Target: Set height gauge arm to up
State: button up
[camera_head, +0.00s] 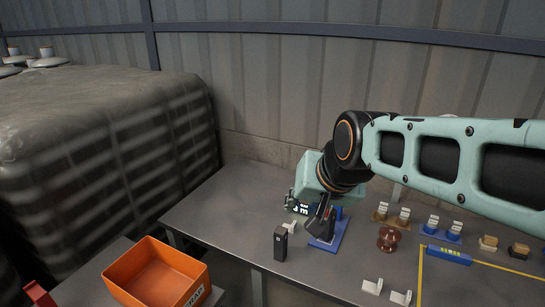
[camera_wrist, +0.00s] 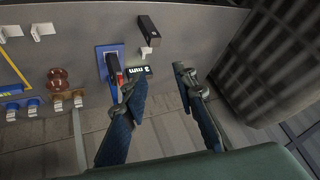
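The height gauge appears to be the blue base plate (camera_head: 330,238) with a dark, red-edged upright part on it; in the wrist view it shows as a blue plate (camera_wrist: 101,51) with the red-and-black part (camera_wrist: 114,68). Its arm cannot be clearly told apart. In the head view, my gripper (camera_head: 320,220) partly hides the gauge.
A black block (camera_head: 280,243) with a small white piece (camera_head: 290,226) stands left of the gauge. A brown insulator (camera_head: 388,239), blue and tan holders and white pieces (camera_head: 372,286) are to the right. An orange bin (camera_head: 158,274) is at lower left. The table's left end is clear.

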jog(key=shift+s+d, duration=0.1)
jog(key=shift+s, duration=0.15)
